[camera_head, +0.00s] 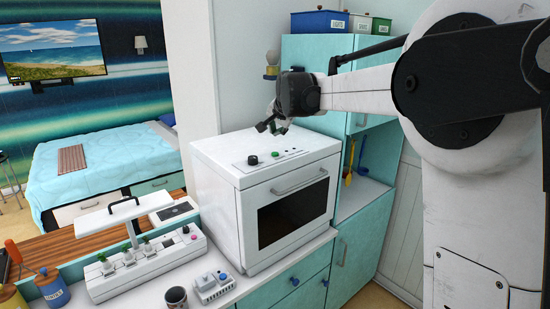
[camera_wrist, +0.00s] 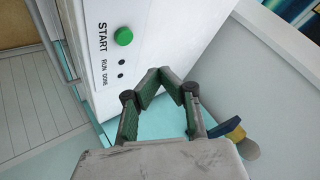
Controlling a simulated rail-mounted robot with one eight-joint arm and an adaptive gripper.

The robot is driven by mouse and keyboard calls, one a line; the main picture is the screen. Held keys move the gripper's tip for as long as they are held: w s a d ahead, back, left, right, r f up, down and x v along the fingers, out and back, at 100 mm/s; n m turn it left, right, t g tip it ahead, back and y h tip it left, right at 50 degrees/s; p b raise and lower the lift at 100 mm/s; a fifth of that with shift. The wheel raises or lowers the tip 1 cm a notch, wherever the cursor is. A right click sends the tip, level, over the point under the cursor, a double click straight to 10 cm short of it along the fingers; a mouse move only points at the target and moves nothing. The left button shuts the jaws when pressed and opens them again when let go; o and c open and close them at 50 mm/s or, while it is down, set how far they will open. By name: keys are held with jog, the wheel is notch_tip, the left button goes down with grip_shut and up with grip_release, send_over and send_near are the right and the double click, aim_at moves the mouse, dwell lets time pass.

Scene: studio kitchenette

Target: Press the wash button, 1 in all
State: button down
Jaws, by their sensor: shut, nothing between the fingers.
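A white front-door appliance (camera_head: 222,156) stands on the counter. Its sloped top panel carries a green button (camera_head: 275,154) and a black knob (camera_head: 252,160). In the wrist view the green button (camera_wrist: 123,36) sits beside the word START, with two small dark dots by RUN and DONE. No label reading "wash" is legible. My gripper (camera_head: 267,127) is over the rear of the appliance top, above and apart from the green button. In the wrist view my gripper (camera_wrist: 160,73) is shut and empty, its fingertips together to the lower right of the button.
A planter unit (camera_head: 143,267) with a lamp, a dark mug (camera_head: 176,299) and a small white device with a blue button (camera_head: 211,286) stand on the counter at left. A teal cabinet (camera_head: 310,60) rises behind the appliance. Bins stand on top of it.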

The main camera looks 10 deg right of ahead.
aim_at(275, 153)
jog(key=shift+f+b, duration=1.15)
jog(key=shift+f, duration=1.2)
jog(key=shift+f, duration=0.1)
jog(key=shift+f+b, duration=0.3)
jog(key=shift+f+b, duration=0.3)
jog(key=shift+f, duration=0.15)
jog(key=shift+r, duration=0.1)
dwell(0.4)
jog(key=shift+r+p, duration=0.45)
jog(key=shift+r, duration=0.35)
jog(key=shift+r+p, duration=1.35)
jog(key=shift+r, duration=1.2)
